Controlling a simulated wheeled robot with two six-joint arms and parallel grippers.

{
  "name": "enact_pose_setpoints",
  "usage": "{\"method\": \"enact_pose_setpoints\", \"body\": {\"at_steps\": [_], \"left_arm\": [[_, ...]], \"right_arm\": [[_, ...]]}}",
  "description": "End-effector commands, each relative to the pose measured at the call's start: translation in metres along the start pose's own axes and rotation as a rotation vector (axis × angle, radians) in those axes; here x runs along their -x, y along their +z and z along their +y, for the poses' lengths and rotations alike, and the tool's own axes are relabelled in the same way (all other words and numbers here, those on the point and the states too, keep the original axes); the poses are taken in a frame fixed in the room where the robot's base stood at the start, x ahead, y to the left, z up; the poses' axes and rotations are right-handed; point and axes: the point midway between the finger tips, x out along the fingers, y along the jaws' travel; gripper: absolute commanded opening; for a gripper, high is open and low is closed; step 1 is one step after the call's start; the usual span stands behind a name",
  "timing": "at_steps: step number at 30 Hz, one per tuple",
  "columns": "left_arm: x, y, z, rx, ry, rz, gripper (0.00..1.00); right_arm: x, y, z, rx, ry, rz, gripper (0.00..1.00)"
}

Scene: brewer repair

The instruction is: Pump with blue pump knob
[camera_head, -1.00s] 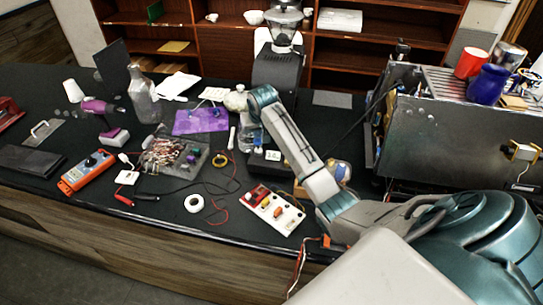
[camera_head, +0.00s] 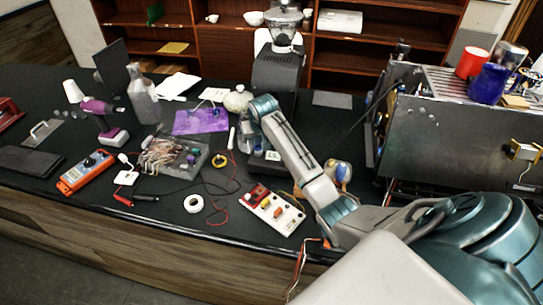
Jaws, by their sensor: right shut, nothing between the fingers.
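My right arm reaches in from the lower right, and its gripper (camera_head: 250,144) points down at a small dark box with a white label (camera_head: 272,156). The gripper is shut with nothing between its fingers. It covers the left and upper part of the box, and the blue knob cannot be made out clearly there. I cannot tell whether the fingertips touch anything. My left gripper is not in view.
A grinder (camera_head: 278,70) stands behind the gripper. A purple mat (camera_head: 200,121) and a parts tray (camera_head: 172,155) lie to the left. A white switch board (camera_head: 272,209) and white tape roll (camera_head: 194,204) lie in front. A metal brewer (camera_head: 450,135) stands right.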

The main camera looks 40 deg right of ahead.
Motion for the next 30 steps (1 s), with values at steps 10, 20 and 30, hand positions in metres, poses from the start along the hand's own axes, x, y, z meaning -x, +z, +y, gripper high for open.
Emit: {"method": "enact_pose_setpoints", "body": {"at_steps": [10,20,30], "left_arm": [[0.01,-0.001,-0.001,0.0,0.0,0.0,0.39],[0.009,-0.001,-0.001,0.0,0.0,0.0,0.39],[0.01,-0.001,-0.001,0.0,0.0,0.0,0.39]], "right_arm": [[0.022,-0.009,0.0,0.0,0.0,-0.001,0.0],[0.037,-0.015,0.0,0.0,0.0,0.0,0.0],[0.037,-0.015,0.0,0.0,0.0,0.0,0.0]]}}
